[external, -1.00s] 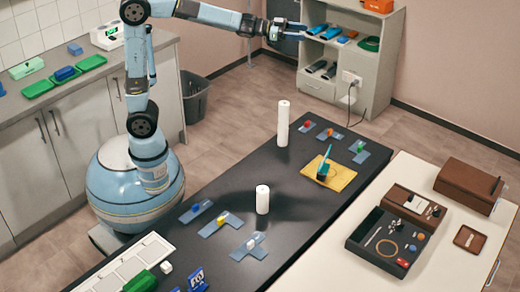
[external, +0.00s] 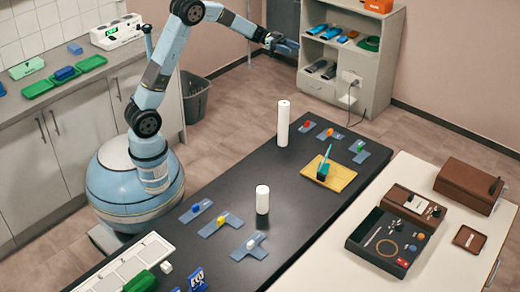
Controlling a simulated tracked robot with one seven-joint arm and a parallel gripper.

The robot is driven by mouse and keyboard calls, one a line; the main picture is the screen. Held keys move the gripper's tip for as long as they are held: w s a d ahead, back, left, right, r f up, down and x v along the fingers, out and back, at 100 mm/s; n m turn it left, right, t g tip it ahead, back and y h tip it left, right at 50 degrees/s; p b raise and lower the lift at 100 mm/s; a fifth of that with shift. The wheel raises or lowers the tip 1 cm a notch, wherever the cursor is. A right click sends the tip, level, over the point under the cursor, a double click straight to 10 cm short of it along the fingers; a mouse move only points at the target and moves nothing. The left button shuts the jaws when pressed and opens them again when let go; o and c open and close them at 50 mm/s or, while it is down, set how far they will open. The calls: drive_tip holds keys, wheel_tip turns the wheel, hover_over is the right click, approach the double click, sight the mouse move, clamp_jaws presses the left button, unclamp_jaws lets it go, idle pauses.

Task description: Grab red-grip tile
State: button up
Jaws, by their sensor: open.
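The red-grip tile (external: 306,127) lies flat at the far end of the black table. It is a blue-grey tile with a small red grip on top. A similar tile with an orange-looking grip (external: 329,133) lies just right of it, and one with a green grip (external: 360,149) lies further right. My gripper (external: 288,46) is open and empty, held in the air well above and beyond the far end of the table, apart from the red-grip tile. Its fingers point to the right, towards the shelf.
Two white cylinders stand upright on the black table (external: 300,218), the taller one (external: 283,124) close left of the red-grip tile. A yellow board (external: 340,180) with a teal-handled tool lies nearer. Tiles with blue, yellow and white grips lie nearer left. A grey shelf (external: 388,60) stands behind.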

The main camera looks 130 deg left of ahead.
approach(310, 128)
drive_tip(key=s+r, duration=0.3)
drive_tip(key=s, duration=0.1)
drive_tip(key=w, duration=0.9)
drive_tip(key=w+f, duration=0.1)
drive_tip(key=w, duration=0.4)
drive_tip(key=shift+w, duration=0.1)
drive_tip(key=c, duration=1)
drive_tip(key=shift+c, duration=0.4)
